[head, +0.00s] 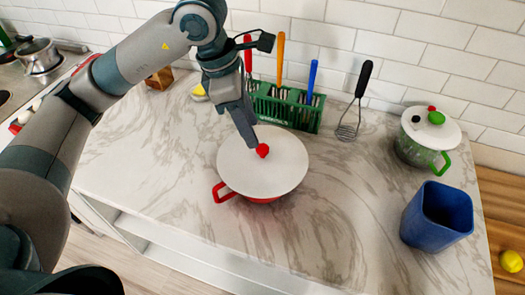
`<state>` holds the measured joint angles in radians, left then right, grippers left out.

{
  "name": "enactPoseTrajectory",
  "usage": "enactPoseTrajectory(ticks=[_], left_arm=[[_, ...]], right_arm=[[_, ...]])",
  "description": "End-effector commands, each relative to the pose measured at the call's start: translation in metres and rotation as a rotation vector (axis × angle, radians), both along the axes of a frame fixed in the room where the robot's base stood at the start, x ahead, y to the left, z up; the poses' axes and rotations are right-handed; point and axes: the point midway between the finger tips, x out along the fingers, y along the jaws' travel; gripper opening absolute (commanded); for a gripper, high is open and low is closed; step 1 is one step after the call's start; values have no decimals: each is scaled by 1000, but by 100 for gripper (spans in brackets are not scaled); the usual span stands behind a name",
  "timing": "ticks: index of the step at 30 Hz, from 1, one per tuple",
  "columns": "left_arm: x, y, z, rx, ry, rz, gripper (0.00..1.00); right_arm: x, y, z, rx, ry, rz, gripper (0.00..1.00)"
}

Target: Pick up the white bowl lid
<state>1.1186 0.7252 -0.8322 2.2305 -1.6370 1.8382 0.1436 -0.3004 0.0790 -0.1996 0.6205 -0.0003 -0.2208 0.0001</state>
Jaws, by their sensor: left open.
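The white bowl lid (258,177) is round with a red knob (263,150). It sits on a red pot or bowl (222,193) with a red side handle, on the marble counter. My left gripper (251,143) reaches down from above, its fingertips beside the knob, just left of it in the picture. The gripper is open; whether the fingers touch the knob is hard to tell. The gripper hides a little of the lid's back left edge. My right gripper is not in view.
A green basket (287,107) with colored-handled utensils stands behind the lid. A green pot with a white lid (425,135) and a blue cup (437,217) stand at the right. The counter's front left is clear.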

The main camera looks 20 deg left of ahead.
Motion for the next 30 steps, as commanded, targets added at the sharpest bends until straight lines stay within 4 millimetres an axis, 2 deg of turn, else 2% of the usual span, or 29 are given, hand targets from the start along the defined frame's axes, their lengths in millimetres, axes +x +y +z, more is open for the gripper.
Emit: enactPoseTrajectory(ticks=[7,20,26,30], left_arm=[[2,-5,-19,0,1,0,43],[2,-6,-21,-1,2,-1,43],[5,-11,-33,-1,4,1,43],[7,-16,-48,-1,4,1,43]], right_arm=[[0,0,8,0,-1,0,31],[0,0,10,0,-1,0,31],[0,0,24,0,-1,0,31],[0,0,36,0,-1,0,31]])
